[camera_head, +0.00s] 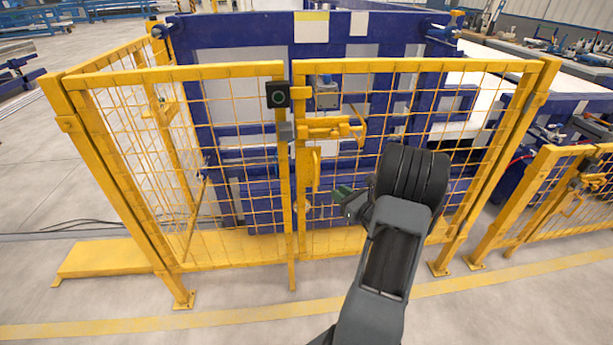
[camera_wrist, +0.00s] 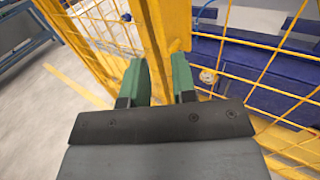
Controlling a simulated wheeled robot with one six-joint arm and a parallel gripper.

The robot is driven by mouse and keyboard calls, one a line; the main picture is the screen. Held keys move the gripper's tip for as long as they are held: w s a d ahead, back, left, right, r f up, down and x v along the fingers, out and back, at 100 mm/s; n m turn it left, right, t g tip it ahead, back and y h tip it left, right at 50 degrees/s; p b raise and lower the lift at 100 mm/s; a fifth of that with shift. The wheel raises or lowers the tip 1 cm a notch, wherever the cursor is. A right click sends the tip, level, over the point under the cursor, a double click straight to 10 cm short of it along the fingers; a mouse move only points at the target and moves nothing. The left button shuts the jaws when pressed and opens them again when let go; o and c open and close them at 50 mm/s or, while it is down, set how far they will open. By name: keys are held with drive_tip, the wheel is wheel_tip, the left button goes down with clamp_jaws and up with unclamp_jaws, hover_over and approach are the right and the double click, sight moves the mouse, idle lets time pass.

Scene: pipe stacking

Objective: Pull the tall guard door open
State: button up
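The tall guard door is yellow mesh with two leaves, a left leaf (camera_head: 283,175) and a right leaf (camera_head: 301,220), standing in line with a narrow gap between them, so it looks shut. A yellow upright handle (camera_head: 315,170) sits on the right leaf below a yellow latch (camera_head: 330,128). My gripper (camera_head: 343,197) is just right of and below the handle in the head view. In the wrist view my gripper (camera_wrist: 159,75) has its two green fingers apart, with a yellow upright part (camera_wrist: 165,30) between or just beyond them. Contact cannot be told.
A black box with a green ring (camera_head: 278,95) is on the left leaf near the gap. Blue machinery (camera_head: 240,60) stands behind the mesh. A lower yellow fence (camera_head: 550,195) stands at the right. The floor (camera_head: 240,318) in front is clear, with a yellow line.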

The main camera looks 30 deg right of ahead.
approach(312, 175)
drive_tip(key=w+a+r, duration=0.1)
drive_tip(key=w, duration=0.1)
drive_tip(key=w+a+r, duration=0.1)
drive_tip(key=w, duration=0.1)
drive_tip(key=w+a+r+p, duration=0.1)
drive_tip(key=w, duration=0.2)
drive_tip(key=shift+a, duration=0.25)
clamp_jaws()
